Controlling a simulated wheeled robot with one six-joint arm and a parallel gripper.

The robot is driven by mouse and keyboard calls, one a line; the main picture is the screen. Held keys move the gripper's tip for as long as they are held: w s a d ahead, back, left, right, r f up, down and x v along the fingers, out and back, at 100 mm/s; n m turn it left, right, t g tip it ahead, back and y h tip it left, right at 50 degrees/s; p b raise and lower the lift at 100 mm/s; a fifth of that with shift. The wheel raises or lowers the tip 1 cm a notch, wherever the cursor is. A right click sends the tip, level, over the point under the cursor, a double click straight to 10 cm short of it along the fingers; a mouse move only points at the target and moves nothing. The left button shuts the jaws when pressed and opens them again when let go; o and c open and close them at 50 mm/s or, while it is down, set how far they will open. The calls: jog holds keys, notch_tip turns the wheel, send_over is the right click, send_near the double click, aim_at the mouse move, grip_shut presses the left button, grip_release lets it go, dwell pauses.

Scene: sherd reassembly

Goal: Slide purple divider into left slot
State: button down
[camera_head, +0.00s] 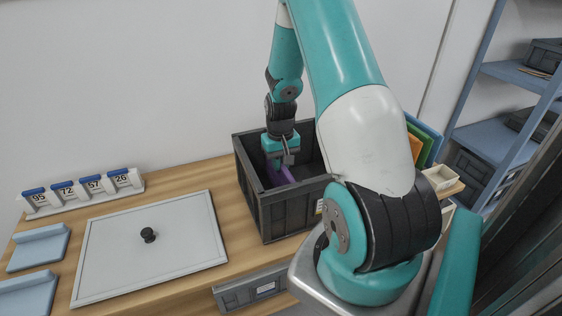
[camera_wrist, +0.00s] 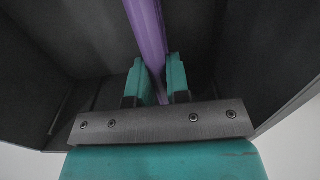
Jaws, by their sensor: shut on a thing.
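The purple divider (camera_head: 283,177) is inside the dark grey crate (camera_head: 283,219), held by my gripper (camera_head: 284,160). In the wrist view the divider (camera_wrist: 147,35) shows as a narrow upright strip between the two teal fingers of my gripper (camera_wrist: 159,80), which are shut on it. Dark crate walls (camera_wrist: 70,40) lie on both sides of it. The crate's slots cannot be made out, so I cannot tell whether the divider sits in one. Its lower end is hidden.
The crate stands on a wooden table (camera_head: 190,180). Coloured folders (camera_head: 420,143) and a small bin (camera_head: 440,177) are at the right.

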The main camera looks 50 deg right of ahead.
jog(key=c, duration=1)
grip_release()
jog(key=shift+r, duration=0.15)
notch_tip(320, 180, up, 17)
jog(key=shift+r+b, duration=0.1)
jog(key=shift+b, duration=0.45)
jog(key=a+r+n+t+y, duration=0.1)
jog(key=a+r+n, duration=0.15)
jog(key=a, duration=0.75)
jog(key=a+r+n, duration=0.1)
jog(key=a+n, duration=0.2)
jog(key=a, duration=0.6)
jog(key=s+a+n+y, duration=0.1)
jog(key=s+a+n, duration=0.1)
jog(key=s+a, duration=0.3)
jog(key=s+a+r+n+y, duration=0.1)
jog(key=s+a+n, duration=0.2)
jog(key=s+a, duration=0.2)
jog(key=s+a+r+n+g+y, duration=0.1)
jog(key=s+a+n, duration=0.2)
jog(key=a, duration=0.6)
jog(key=shift+s+a, duration=0.1)
jog(key=shift+s, duration=0.95)
